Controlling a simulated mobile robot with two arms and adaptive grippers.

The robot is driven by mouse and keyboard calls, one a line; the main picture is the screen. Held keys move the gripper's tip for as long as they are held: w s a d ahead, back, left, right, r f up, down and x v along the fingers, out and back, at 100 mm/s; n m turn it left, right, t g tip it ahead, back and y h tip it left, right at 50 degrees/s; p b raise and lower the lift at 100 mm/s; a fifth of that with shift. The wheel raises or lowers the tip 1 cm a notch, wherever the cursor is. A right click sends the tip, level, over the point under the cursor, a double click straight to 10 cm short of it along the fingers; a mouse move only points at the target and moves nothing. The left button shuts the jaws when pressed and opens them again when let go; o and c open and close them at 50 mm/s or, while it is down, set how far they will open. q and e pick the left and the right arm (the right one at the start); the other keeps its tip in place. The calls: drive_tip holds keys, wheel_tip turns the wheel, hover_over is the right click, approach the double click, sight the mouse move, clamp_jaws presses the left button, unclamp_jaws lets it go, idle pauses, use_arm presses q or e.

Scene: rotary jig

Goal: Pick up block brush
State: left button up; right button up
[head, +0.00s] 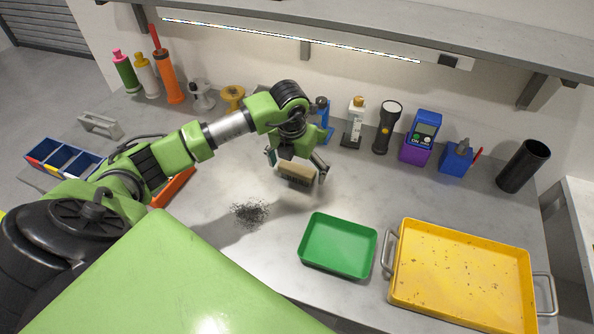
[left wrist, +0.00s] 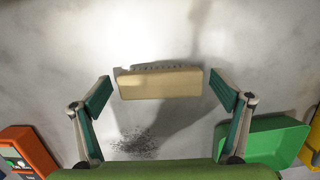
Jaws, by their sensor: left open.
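The block brush (head: 296,174) is a tan block with a short row of dark bristles. In the left wrist view the brush (left wrist: 160,84) lies crosswise near the middle, bristles toward the top. My left gripper (head: 298,167) is open over the workbench, with the brush between its fingers. In the left wrist view the left gripper's fingers (left wrist: 160,88) stand on either side of the brush, with a small gap at each end. I cannot tell whether the brush's underside touches the bench. My right gripper is not in view.
A pile of dark shavings (head: 249,213) lies left of the brush. A green tray (head: 338,246) and a yellow tray (head: 465,275) with specks are in front right. Bottles, a flashlight (head: 387,127) and a black cup (head: 523,165) line the back under a shelf (head: 380,35).

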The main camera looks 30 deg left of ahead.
sight(297, 166)
use_arm(q)
drive_tip(key=c, duration=1.2)
drive_tip(key=shift+r, duration=0.15)
drive_tip(key=shift+w+r+b, duration=0.1)
drive_tip(key=shift+r+b, duration=0.2)
drive_tip(key=shift+b, duration=0.05)
wheel_tip(297, 166, up, 2)
drive_tip(key=shift+a+r+b, duration=0.1)
drive_tip(key=shift+r+b, duration=0.1)
drive_tip(key=shift+b, duration=0.5)
drive_tip(key=s+r+b, duration=0.1)
drive_tip(key=s+r, duration=0.2)
drive_tip(key=s, duration=0.1)
drive_tip(key=s+a+r+b, duration=0.1)
drive_tip(key=s+r, duration=0.2)
drive_tip(key=s, duration=0.2)
drive_tip(key=s+a+r+b, duration=0.1)
drive_tip(key=s+r+b, duration=0.1)
drive_tip(key=s, duration=0.3)
drive_tip(key=shift+r, duration=0.9)
